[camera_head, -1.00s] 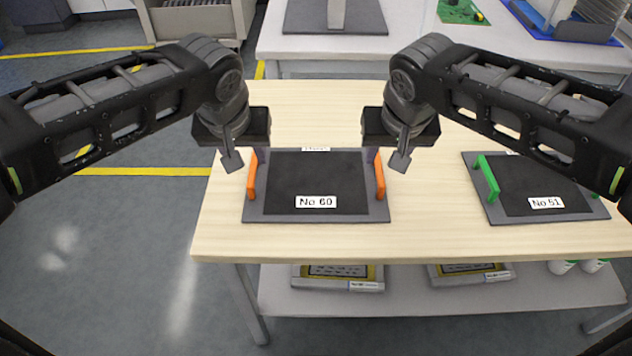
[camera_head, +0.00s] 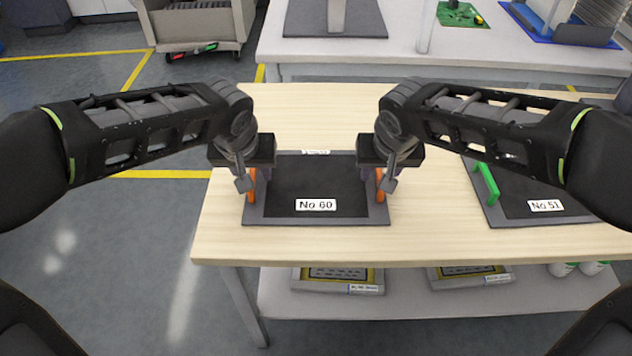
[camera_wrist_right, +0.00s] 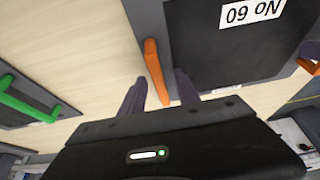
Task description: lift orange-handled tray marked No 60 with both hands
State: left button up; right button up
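The tray marked No 60 (camera_head: 315,219) lies flat on the light wooden table, grey with a black mat and an orange handle on each side. My left gripper (camera_head: 258,178) is at the left orange handle (camera_head: 251,190), partly covering it; its fingers are mostly hidden. My right gripper (camera_head: 382,178) is at the right orange handle (camera_head: 379,186). In the right wrist view the right gripper's fingers (camera_wrist_right: 160,95) are apart, with the orange handle (camera_wrist_right: 156,70) between their tips. No contact with the handle is visible.
A green-handled tray marked No 51 (camera_head: 500,216) lies to the right on the same table (camera_head: 420,238). A lower shelf (camera_head: 400,302) holds yellow-edged items and white containers. A white bench (camera_head: 410,62) stands behind. A grey trolley (camera_head: 195,42) is at the back left.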

pick_arm(q)
jog(key=shift+f, duration=0.1)
jog(key=shift+c, duration=0.5)
pick_arm(e)
jog(key=shift+f, duration=0.1)
jog(key=shift+c, duration=0.5)
pick_arm(q)
grip_shut()
pick_arm(e)
grip_shut()
jog(key=shift+w, duration=0.1)
